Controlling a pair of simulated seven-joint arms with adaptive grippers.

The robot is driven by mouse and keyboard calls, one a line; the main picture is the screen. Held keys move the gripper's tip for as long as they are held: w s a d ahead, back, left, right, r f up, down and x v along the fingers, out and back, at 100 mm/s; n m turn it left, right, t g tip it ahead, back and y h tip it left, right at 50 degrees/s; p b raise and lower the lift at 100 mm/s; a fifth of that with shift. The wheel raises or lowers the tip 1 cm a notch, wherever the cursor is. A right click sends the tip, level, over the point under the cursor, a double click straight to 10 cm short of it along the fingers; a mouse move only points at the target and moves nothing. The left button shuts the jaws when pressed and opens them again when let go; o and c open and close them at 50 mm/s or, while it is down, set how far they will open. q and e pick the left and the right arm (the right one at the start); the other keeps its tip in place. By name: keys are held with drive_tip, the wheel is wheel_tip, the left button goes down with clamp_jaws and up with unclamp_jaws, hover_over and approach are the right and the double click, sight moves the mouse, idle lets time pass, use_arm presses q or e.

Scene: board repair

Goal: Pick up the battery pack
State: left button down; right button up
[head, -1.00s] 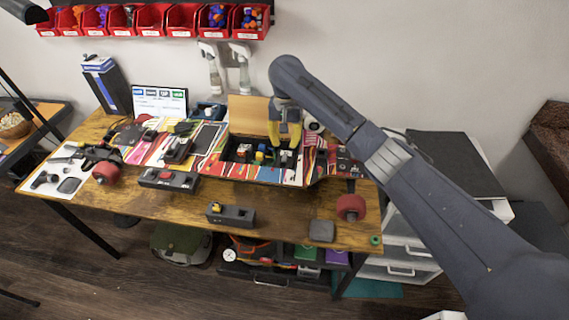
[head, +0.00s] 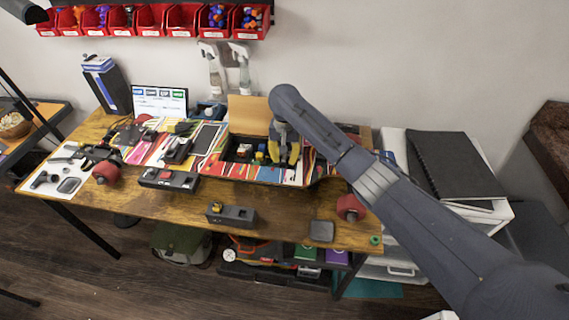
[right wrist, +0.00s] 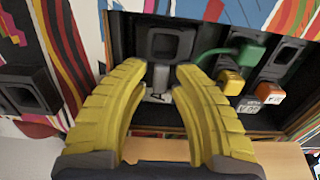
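The long striped board (head: 222,168) lies on the table with an open dark compartment (head: 229,148). Inside are a black square socket (right wrist: 170,42), a green plug (right wrist: 250,52) with a cable, a yellow block (right wrist: 231,82) and an orange block (right wrist: 270,93). I cannot tell for certain which part is the battery pack. My right gripper (head: 284,163) points down at the right part of the compartment. My left gripper is not in view.
The tan lid (head: 248,110) stands up behind the compartment. Two small dark boxes, one with a red top (head: 168,179) and one with a yellow part (head: 231,215), sit in front. A grey square pad (head: 321,231) lies at the front edge. Red wheels flank the board.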

sight(285, 156)
drive_tip(key=shift+c, duration=0.3)
clamp_jaws()
drive_tip(key=shift+r, duration=0.2)
wheel_tip(285, 156, up, 20)
drive_tip(key=shift+f, duration=0.15)
idle(0.4)
idle(0.4)
